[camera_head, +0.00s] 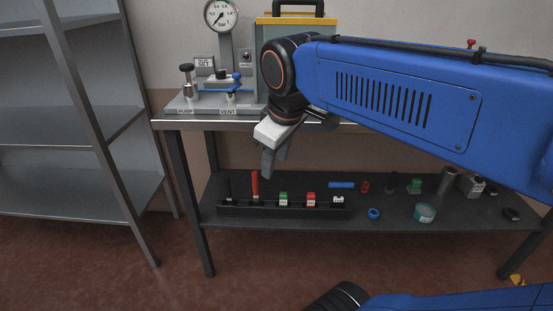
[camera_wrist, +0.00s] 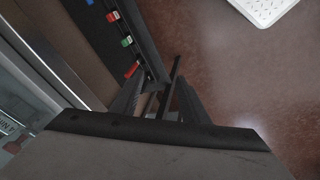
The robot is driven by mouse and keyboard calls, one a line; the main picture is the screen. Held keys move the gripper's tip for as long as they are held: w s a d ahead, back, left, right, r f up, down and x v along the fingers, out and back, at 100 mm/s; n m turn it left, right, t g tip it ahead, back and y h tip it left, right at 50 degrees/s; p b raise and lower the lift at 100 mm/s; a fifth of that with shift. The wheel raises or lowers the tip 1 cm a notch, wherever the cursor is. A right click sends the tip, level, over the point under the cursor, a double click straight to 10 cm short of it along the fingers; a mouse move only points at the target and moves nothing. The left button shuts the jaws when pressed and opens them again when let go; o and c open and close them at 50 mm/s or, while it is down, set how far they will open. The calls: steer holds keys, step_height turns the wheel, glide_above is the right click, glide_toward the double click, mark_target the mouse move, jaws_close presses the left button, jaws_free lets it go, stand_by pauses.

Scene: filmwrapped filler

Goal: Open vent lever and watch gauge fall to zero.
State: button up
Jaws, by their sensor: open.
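The pressure gauge (camera_head: 221,15) stands on a grey post at the back left of the bench, its needle pointing to the lower left of the dial. The blue vent lever (camera_head: 222,90) lies roughly level above the VENT label (camera_head: 228,112). A black-knobbed pump handle (camera_head: 187,80) stands upright over the PUMP label, left of the lever. My gripper (camera_head: 268,165) hangs in front of the bench, below and right of the lever and apart from it. In the wrist view its fingers (camera_wrist: 155,100) are spread with nothing seen between them.
The lower shelf (camera_head: 390,220) holds a black rack (camera_head: 270,209) of small parts, a tape roll (camera_head: 424,213) and loose pieces. A metal shelving unit (camera_head: 75,140) stands at the left. A yellow-edged case (camera_head: 268,20) stands right of the gauge. A white perforated object (camera_wrist: 265,8) shows in the wrist view.

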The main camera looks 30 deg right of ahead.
steer(key=shift+w+r, duration=0.1)
step_height(320, 180, up, 28)
steer(key=n+g+h, duration=0.3)
steer(key=n+h, duration=0.1)
steer(key=n, duration=1.2)
glide_above(236, 74)
steer(key=s+a, duration=0.2)
steer(key=a, duration=0.5)
steer(key=x, duration=1.7)
steer(key=shift+w+a, duration=0.2)
steer(key=shift+w, duration=0.2)
steer(key=shift+y, duration=0.3)
steer(key=c, duration=1)
